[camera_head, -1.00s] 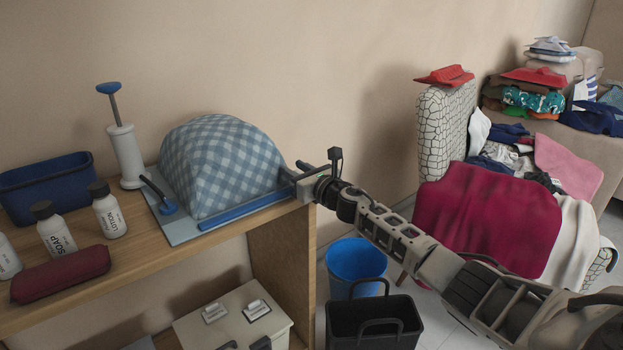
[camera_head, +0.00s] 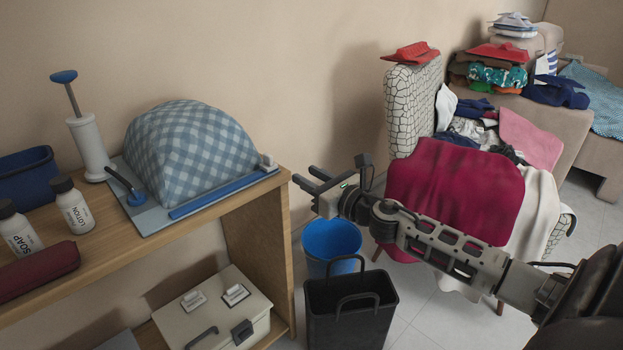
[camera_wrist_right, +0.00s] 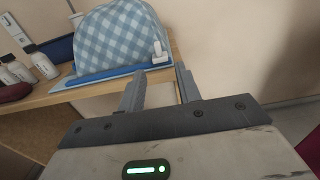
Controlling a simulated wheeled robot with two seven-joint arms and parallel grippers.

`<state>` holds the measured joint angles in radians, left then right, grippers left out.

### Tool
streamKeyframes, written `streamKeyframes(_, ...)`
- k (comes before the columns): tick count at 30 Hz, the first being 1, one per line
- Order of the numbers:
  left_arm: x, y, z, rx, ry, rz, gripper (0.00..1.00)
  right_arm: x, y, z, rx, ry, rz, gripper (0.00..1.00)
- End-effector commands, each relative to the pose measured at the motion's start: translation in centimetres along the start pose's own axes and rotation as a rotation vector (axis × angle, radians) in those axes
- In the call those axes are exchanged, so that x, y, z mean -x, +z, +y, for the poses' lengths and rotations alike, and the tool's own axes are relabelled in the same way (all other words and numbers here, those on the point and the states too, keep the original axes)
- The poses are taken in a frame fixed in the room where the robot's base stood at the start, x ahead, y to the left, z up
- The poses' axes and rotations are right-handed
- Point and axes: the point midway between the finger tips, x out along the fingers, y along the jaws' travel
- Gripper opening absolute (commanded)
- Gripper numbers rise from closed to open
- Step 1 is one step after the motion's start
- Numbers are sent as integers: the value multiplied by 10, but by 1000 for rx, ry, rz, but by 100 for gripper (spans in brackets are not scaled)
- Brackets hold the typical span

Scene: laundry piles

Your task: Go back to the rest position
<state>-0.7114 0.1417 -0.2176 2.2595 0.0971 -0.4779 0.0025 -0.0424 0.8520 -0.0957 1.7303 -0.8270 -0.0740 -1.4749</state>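My right gripper (camera_head: 306,180) is in the head view, just off the right end of the wooden shelf and above the blue bucket. Its two fingers are apart with nothing between them. In the right wrist view the right gripper (camera_wrist_right: 160,82) also shows its fingers spread and empty, pointing toward the shelf end. The blue checked bundle (camera_head: 190,150) sits on a grey-blue board (camera_head: 150,217) with a blue bar along its front, apart from the gripper. The bundle also shows in the right wrist view (camera_wrist_right: 115,38). My left gripper is not in view.
The wooden shelf (camera_head: 110,250) holds bottles and a dark red case (camera_head: 35,272). A blue bucket (camera_head: 332,240) and a black basket (camera_head: 350,310) stand on the floor below my right arm. A chair piled with clothes, draped with a magenta cloth (camera_head: 450,185), is behind the arm.

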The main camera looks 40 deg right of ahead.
Motion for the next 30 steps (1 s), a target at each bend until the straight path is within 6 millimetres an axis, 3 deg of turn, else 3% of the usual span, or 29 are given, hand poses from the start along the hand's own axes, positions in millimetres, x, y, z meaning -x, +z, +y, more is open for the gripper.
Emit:
streamKeyframes(16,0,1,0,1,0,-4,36,1,0,0,-2,0,1,34)
streamKeyframes(19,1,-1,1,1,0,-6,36,5,-8,10,-96,0,14,34)
streamKeyframes(23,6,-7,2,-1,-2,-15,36,28,-44,49,-543,-28,83,34)
streamKeyframes(27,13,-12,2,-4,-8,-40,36,80,-92,118,-1352,-170,202,34)
streamKeyframes(30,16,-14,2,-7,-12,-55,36,122,-113,169,-1933,-348,265,34)
